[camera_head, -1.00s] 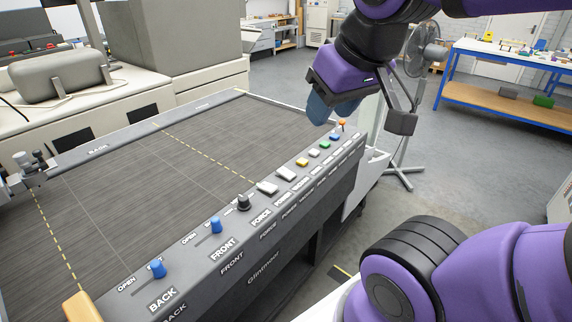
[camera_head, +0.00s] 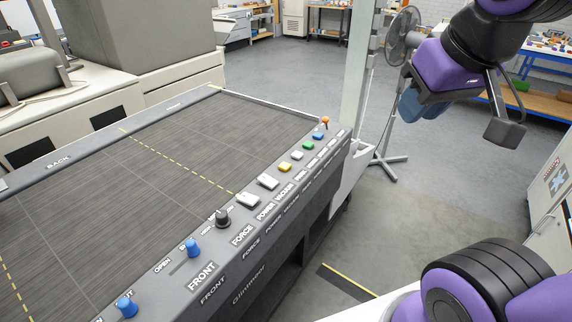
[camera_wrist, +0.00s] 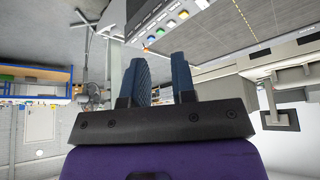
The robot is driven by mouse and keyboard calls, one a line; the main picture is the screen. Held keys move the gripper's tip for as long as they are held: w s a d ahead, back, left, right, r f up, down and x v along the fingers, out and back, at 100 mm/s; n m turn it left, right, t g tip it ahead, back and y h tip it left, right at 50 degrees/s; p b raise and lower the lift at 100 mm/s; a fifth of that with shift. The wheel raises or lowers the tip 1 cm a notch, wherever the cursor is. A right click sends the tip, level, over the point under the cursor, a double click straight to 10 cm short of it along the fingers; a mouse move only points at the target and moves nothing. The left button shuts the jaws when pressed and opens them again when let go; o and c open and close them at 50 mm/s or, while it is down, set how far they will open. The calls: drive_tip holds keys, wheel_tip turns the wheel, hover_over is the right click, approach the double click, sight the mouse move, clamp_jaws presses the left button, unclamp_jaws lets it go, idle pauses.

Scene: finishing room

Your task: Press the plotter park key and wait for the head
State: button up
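The plotter (camera_head: 110,195) has a dark flat bed with a yellow dashed line. Its key panel (camera_head: 245,215) runs along the near right edge with two large pale keys, then a yellow key (camera_head: 285,167), a white key (camera_head: 297,155), a green key (camera_head: 308,145) and a blue key (camera_head: 318,135). An orange knob (camera_head: 325,120) stands at the far end. I cannot read which key is park. The plotter head is not clearly visible. My gripper (camera_head: 422,106) is right of the panel's far end, apart from it. In the wrist view its blue fingers (camera_wrist: 160,70) are apart and empty.
Blue levers (camera_head: 193,247) and a black dial (camera_head: 222,217) stand up from the panel's near part. A fan (camera_head: 400,35) on a stand is behind the plotter's far right corner. A grey cabinet (camera_head: 552,180) is at the right. The floor (camera_head: 440,190) between is clear.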

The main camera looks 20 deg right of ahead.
clamp_jaws()
drive_tip(key=shift+a, duration=0.1)
idle(1.3)
